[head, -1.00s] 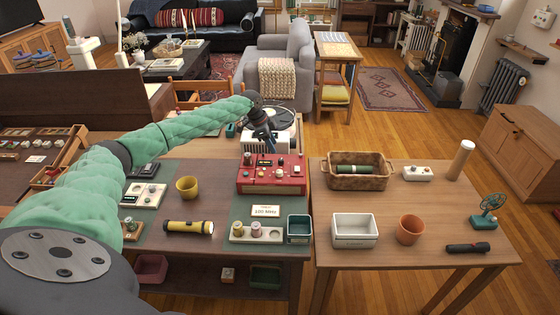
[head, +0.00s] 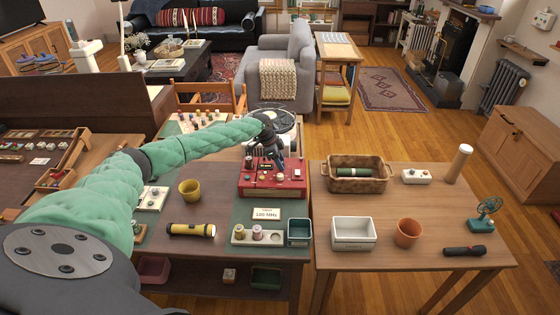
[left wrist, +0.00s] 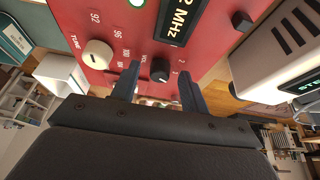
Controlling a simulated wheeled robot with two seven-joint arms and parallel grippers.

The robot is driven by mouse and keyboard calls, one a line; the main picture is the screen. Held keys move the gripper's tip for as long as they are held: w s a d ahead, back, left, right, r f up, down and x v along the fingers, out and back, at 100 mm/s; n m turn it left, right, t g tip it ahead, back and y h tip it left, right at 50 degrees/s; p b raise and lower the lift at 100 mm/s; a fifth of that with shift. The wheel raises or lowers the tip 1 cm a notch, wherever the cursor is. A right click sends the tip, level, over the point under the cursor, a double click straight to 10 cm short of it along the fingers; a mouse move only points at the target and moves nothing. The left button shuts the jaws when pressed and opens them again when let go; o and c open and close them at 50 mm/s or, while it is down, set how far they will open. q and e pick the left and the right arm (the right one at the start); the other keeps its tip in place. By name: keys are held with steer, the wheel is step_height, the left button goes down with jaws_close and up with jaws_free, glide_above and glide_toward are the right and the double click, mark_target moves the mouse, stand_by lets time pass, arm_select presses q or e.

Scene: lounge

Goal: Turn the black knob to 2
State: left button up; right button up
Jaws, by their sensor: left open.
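A red radio (head: 272,184) stands at the back right of the green mat. In the left wrist view its red front (left wrist: 120,20) carries a black knob (left wrist: 160,70) marked VOL, with a small light pointer mark and small figures around it, too small to read surely. A cream knob (left wrist: 97,53) marked TUNE is to its left. My left gripper (head: 278,164) is above the radio; in the left wrist view its open fingers (left wrist: 157,88) are at either side of the black knob, with gaps visible. Contact cannot be told. The black knob is hard to make out in the head view. My right gripper is out of view.
A white appliance (left wrist: 285,45) stands close to the radio. A card reading MHz (head: 266,213), a yellow flashlight (head: 190,230), a yellow cup (head: 190,190) and a teal bin (head: 299,230) are nearby. A wicker basket (head: 357,187) sits on the right table.

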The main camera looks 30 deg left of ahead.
arm_select(q)
jaws_close()
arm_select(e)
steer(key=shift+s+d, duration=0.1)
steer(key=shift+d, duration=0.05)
arm_select(q)
steer(key=shift+n, duration=0.4)
steer(key=n, duration=0.1)
steer(key=n+t+p, duration=0.1)
steer(key=n, duration=0.1)
steer(key=shift+s+d+r+y+p, duration=0.1)
steer(key=shift+s+d+y+p, duration=0.05)
steer(key=shift+y+p, duration=0.2)
steer(key=n+y+p, duration=0.1)
steer(key=n, duration=0.1)
steer(key=n+t+p, duration=0.1)
steer(key=n, duration=0.1)
steer(key=shift+d+y+p, duration=0.1)
steer(key=shift+y+p, duration=0.2)
steer(key=shift+y, duration=0.05)
steer(key=shift+n+y+p, duration=0.3)
steer(key=shift+n+p, duration=0.15)
steer(key=shift+n, duration=0.65)
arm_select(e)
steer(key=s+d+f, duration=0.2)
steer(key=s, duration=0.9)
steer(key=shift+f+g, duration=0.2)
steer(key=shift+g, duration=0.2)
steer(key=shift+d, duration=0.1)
